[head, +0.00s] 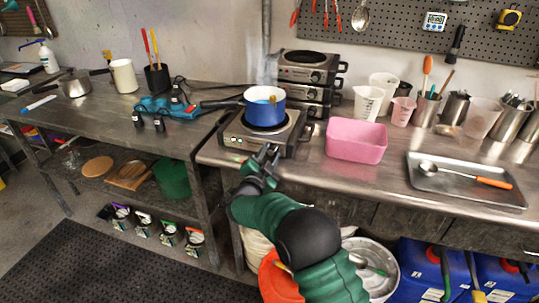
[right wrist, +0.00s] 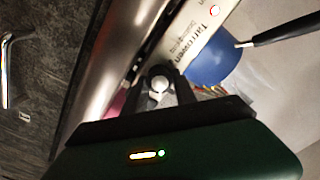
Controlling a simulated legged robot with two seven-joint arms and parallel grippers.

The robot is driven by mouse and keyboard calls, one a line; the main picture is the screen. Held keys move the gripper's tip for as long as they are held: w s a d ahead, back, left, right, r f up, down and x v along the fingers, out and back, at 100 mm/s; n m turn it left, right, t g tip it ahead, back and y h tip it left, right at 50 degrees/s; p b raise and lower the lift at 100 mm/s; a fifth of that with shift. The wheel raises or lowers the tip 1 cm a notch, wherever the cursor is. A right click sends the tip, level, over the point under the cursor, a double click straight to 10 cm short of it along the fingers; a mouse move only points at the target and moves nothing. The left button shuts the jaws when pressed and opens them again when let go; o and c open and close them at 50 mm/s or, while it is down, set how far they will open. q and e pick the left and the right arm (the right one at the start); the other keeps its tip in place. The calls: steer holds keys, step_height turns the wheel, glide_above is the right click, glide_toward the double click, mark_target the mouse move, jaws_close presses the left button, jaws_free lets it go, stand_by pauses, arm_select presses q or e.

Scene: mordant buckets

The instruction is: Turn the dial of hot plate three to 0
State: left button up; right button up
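A hot plate (head: 232,134) with a blue pot (head: 264,107) on it stands at the front edge of the right metal bench. Its pale front panel with printed lettering shows in the right wrist view (right wrist: 190,35). My right gripper (head: 268,155) is at the right part of that front panel. In the right wrist view its two dark fingers (right wrist: 160,78) lie on both sides of a dial (right wrist: 159,85) with a silver cap and appear closed on it. The dial's setting and the plate's number cannot be read. My left gripper is not in view.
More hot plates (head: 303,75) are stacked behind. A pink tub (head: 357,139) stands close on the right, beyond it a tray (head: 465,190) with a ladle. The pot's handle (head: 220,103) points left. Blue containers (head: 418,270) stand under the bench.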

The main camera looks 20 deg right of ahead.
steer(key=c, duration=0.5)
jaws_close()
